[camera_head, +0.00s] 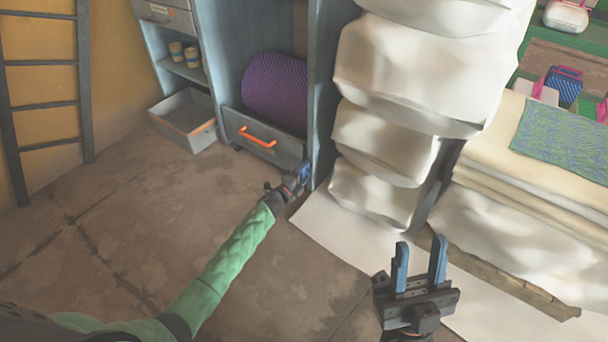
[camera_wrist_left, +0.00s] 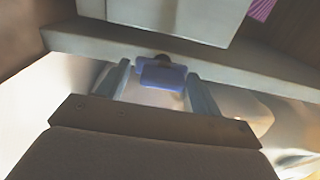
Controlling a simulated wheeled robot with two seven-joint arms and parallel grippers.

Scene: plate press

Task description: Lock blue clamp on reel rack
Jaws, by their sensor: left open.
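The blue clamp (camera_wrist_left: 162,76) is a small blue block with a dark knob behind it, set against a pale grey beam in the left wrist view. My left gripper (camera_wrist_left: 159,70) is open, with one finger on each side of the clamp. I cannot tell whether the fingers touch it. In the head view my left gripper (camera_head: 301,176) is at the foot of the grey rack post (camera_head: 322,110), and the clamp cannot be told from the blue fingers there. My right gripper (camera_head: 418,258) is open and empty over the pale floor sheet.
Large white rolls (camera_head: 400,70) are stacked right of the post. Left of it are a purple roll (camera_head: 275,92), a grey drawer front with an orange handle (camera_head: 258,137) and an open grey bin (camera_head: 186,121). A dark ladder (camera_head: 82,80) stands far left. The left floor is clear.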

